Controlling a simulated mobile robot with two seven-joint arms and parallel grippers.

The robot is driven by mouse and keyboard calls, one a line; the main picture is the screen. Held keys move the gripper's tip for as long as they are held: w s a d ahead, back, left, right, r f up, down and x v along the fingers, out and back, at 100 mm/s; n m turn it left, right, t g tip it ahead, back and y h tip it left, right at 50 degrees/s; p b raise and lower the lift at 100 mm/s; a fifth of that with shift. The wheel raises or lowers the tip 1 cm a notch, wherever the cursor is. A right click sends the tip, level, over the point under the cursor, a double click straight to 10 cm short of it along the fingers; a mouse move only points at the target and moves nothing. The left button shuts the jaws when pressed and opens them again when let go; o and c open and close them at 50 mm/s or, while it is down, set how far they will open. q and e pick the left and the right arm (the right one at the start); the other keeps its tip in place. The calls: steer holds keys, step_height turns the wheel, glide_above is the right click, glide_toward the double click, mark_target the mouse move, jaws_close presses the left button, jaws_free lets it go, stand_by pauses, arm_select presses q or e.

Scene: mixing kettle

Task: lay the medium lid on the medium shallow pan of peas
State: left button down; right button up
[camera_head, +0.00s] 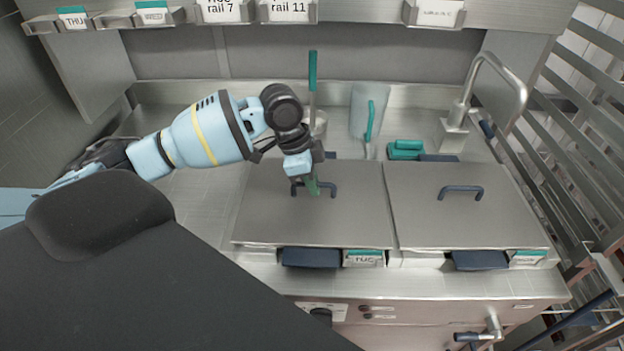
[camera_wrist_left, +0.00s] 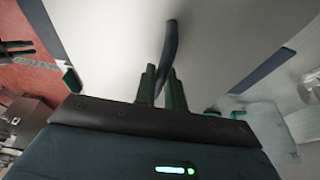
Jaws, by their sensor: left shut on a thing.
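A flat steel lid (camera_head: 285,225) with a dark blue bar handle lies at the centre of the worktop in the head view. My left gripper (camera_head: 313,188) reaches it from above, its green fingers shut on the handle. In the left wrist view my left gripper (camera_wrist_left: 163,85) has the handle (camera_wrist_left: 170,42) between its fingers, above the pale lid surface (camera_wrist_left: 105,50). Another steel lid (camera_head: 465,222) with a similar handle lies to the right. No peas show, and whatever is under the lids is hidden. I cannot tell which lid is medium. My right gripper is out of view.
A tall faucet (camera_head: 460,105) stands at the back right. A green-handled tool (camera_head: 312,85) stands upright behind my gripper, and a green brush (camera_head: 406,150) lies behind the lids. A slatted rack (camera_head: 570,150) bounds the right side. Clear steel worktop shows left of the lids.

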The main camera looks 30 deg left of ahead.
arm_select(q)
steer(key=shift+r, duration=0.1)
steer(key=c, duration=0.9)
jaws_free()
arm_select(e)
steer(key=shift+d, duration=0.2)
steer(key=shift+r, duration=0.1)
arm_select(q)
steer(key=shift+p+v, duration=0.7)
steer(key=shift+v, duration=0.6)
steer(key=shift+p+v, duration=0.35)
steer(key=shift+v, duration=1.75)
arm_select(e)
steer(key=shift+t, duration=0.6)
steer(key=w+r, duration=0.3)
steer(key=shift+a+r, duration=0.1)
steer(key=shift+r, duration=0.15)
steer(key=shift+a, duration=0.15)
